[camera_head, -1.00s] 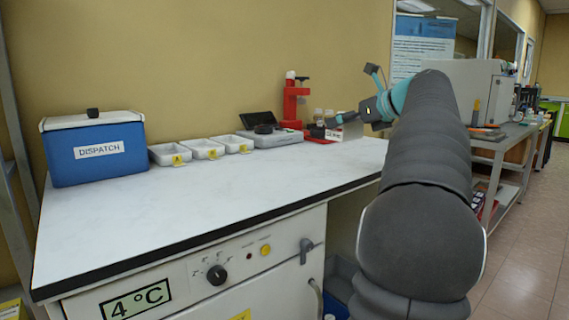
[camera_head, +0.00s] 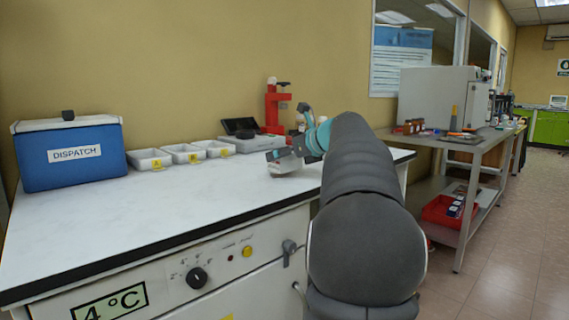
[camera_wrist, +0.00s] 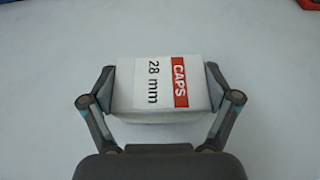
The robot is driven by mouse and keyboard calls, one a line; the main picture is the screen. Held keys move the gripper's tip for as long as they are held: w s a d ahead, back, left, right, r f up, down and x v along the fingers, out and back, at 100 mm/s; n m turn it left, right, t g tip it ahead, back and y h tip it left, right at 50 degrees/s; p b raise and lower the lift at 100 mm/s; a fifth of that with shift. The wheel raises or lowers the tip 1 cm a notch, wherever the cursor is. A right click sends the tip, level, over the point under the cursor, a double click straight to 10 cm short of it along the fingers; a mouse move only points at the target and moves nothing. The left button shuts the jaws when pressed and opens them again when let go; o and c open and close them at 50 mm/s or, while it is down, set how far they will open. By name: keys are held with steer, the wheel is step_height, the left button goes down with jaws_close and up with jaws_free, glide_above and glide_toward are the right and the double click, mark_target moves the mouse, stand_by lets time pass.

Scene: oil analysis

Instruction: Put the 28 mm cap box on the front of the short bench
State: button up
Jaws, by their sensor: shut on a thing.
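The 28 mm cap box (camera_wrist: 158,85) is white with a red "CAPS" label and sits between both fingers in the wrist view. My gripper (camera_wrist: 158,88) is shut on its two sides. In the head view my gripper (camera_head: 282,160) is over the right part of the white bench top (camera_head: 160,205), and the box (camera_head: 286,168) shows beneath it, slightly tilted. It is at or just above the surface; I cannot tell whether it touches. My arm hides part of the bench's right end.
A blue DISPATCH cooler (camera_head: 70,154) stands at the left. Several white trays (camera_head: 185,153), a grey device (camera_head: 255,142) and a red stand (camera_head: 277,108) line the back. The front and middle of the bench top are clear. A grey table (camera_head: 455,142) stands at the right.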

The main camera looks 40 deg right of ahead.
steer(key=shift+f, duration=0.8)
steer(key=o, duration=0.9)
steer(key=shift+f, duration=0.1)
steer(key=shift+s+d+r, duration=0.1)
steer(key=shift+s+r, duration=0.15)
steer(key=v, duration=1.1)
steer(key=shift+s, duration=0.2)
